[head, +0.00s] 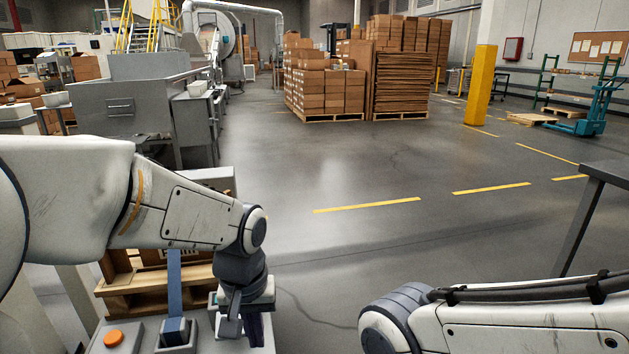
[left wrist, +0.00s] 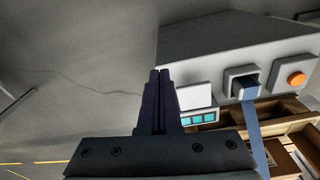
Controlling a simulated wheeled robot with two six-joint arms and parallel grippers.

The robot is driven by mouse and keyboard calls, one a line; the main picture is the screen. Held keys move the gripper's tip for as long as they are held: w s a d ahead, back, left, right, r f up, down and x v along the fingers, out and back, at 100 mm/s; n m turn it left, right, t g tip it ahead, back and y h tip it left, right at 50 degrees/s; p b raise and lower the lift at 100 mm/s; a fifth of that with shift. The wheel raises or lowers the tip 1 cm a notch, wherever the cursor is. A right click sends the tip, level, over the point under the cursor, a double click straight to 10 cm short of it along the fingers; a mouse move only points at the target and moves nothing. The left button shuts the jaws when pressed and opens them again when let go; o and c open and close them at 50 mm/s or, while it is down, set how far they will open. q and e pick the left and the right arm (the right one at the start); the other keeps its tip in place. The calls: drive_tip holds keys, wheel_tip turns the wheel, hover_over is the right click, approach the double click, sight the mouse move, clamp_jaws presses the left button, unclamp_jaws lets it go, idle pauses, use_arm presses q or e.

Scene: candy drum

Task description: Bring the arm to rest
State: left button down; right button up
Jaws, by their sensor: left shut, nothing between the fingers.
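My left gripper (head: 253,328) points down at the right end of a grey control box (head: 120,334) in the head view. In the left wrist view its two dark fingers (left wrist: 159,78) lie together with nothing between them. The box top (left wrist: 215,52) carries an orange button (head: 113,338) and a blue lever (head: 174,285) in a square housing. The orange button (left wrist: 296,78) and blue lever (left wrist: 254,125) also show in the left wrist view. Whether the fingers touch the box is unclear. My right gripper is outside both views; only part of the right arm shows.
A wooden pallet (head: 115,302) lies behind the box. A grey machine (head: 125,108) stands at the left. Stacked cartons (head: 325,90) stand far back. The middle floor is open, with yellow lines (head: 367,205).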

use_arm(q)
drive_tip(key=s+d+f+m+g+h, duration=0.1)
drive_tip(key=s+d+m, duration=0.25)
drive_tip(key=s, duration=0.45)
drive_tip(key=s+d+m, duration=0.3)
drive_tip(key=s+m, duration=0.2)
drive_tip(key=s, duration=0.2)
wheel_tip(320, 180, up, 33)
drive_tip(key=p, duration=3.3)
drive_tip(key=shift+s+r, duration=0.15)
drive_tip(key=shift+s, duration=0.1)
drive_tip(key=shift+d, duration=0.1)
